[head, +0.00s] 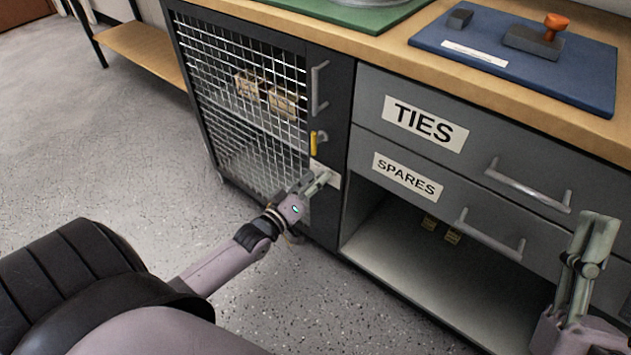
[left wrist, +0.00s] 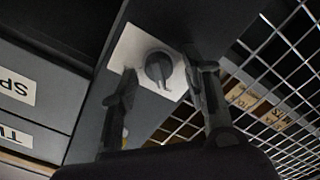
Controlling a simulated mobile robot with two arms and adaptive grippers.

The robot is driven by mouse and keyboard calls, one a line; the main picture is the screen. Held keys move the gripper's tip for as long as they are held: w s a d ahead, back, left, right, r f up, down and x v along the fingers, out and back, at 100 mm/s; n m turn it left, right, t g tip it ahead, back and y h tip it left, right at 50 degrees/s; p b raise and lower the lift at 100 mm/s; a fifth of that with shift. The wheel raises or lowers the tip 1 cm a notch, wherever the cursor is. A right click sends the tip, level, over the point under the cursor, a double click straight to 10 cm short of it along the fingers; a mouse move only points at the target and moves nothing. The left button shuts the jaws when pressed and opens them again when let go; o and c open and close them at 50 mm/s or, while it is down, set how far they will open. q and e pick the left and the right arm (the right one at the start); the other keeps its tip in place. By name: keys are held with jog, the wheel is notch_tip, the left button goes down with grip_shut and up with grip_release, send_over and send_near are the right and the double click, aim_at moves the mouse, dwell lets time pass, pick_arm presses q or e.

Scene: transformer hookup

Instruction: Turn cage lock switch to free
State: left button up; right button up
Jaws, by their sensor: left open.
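The cage lock switch is a dark round knob (left wrist: 159,67) on a pale plate (left wrist: 128,50) in the left wrist view. In the head view my left gripper largely covers the knob, and part of the plate (head: 331,178) shows on the dark frame of the cage (head: 240,110). My left gripper (head: 321,181) is at the plate. In the left wrist view its two fingers (left wrist: 160,78) are spread, with the knob showing between them; contact cannot be told. My right gripper (head: 600,225) is at the right edge of the head view, before the drawers; its jaw opening is unclear.
The cage door has a grey handle (head: 319,88) and a yellow latch (head: 313,141) above the switch. Boxes (head: 283,103) sit inside. The TIES drawer (head: 440,135) and SPARES drawer (head: 440,190) are to the right, above an open shelf (head: 400,260). The floor at left is clear.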

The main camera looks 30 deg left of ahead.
pick_arm(q)
jog(key=shift+c, duration=0.3)
grip_shut()
